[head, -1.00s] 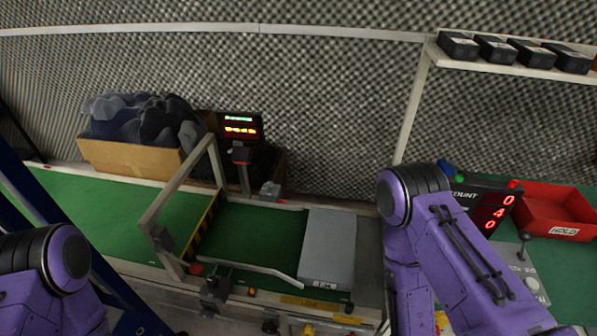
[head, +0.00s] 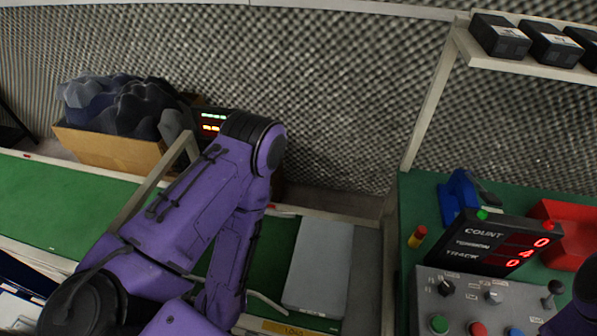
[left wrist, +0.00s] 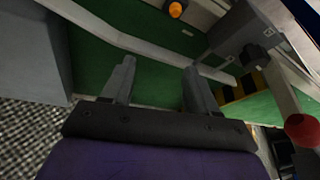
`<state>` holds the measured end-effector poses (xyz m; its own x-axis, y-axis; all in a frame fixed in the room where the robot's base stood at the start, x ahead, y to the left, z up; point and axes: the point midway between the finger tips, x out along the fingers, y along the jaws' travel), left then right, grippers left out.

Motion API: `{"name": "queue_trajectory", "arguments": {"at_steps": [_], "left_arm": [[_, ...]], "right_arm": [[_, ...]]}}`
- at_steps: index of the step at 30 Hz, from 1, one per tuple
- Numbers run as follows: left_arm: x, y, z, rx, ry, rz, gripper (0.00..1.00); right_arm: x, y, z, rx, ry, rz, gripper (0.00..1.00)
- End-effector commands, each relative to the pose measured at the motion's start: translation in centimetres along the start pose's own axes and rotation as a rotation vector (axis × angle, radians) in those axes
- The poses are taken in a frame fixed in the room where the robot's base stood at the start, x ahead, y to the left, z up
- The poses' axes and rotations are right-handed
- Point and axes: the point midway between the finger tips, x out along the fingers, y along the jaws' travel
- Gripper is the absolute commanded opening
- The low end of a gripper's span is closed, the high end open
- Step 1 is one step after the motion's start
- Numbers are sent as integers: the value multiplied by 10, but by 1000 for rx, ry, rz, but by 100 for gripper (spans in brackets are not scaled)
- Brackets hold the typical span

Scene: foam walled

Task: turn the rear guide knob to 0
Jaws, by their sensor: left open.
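My left gripper (left wrist: 158,82) is open and empty in the left wrist view, its two fingers apart over the green belt (left wrist: 90,60). In the head view my left arm reaches over the conveyor and I cannot make out its fingers. A dark knob-like fitting (left wrist: 252,56) sits on a grey bracket right of the fingers, apart from them. I cannot tell whether it is the rear guide knob, and no scale is readable. A pale guide rail (left wrist: 140,42) crosses above the belt. My right gripper is out of view; only a bit of that arm shows at the right edge.
A red ball (left wrist: 302,130) on a lever stands right of my left gripper. A control panel (head: 465,315) with knobs and buttons stands at right, below a count display (head: 490,245). A cardboard box (head: 110,148) holds dark foam pieces.

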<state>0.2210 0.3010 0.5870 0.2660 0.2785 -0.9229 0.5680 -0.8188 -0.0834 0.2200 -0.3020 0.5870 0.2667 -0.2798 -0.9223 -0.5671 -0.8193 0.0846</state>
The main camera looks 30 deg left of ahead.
Motion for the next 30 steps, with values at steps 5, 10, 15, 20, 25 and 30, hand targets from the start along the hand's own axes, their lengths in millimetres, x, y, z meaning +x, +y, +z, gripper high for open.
{"name": "queue_trajectory", "arguments": {"at_steps": [5, 10, 15, 20, 25, 30], "left_arm": [[46, 39, -32, -105, -31, 83, 60], [103, 99, -135, -239, -101, 163, 60], [110, 106, -260, -345, -100, 73, 60], [88, 84, -342, -436, -43, -52, 60], [79, 69, -370, -479, -15, -111, 60], [110, 64, -368, -480, -17, -115, 60]], "right_arm": [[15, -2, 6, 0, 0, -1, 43], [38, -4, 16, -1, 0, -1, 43], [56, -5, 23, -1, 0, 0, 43], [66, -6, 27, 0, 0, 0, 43], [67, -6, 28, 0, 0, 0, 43], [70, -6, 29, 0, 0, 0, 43]]}}
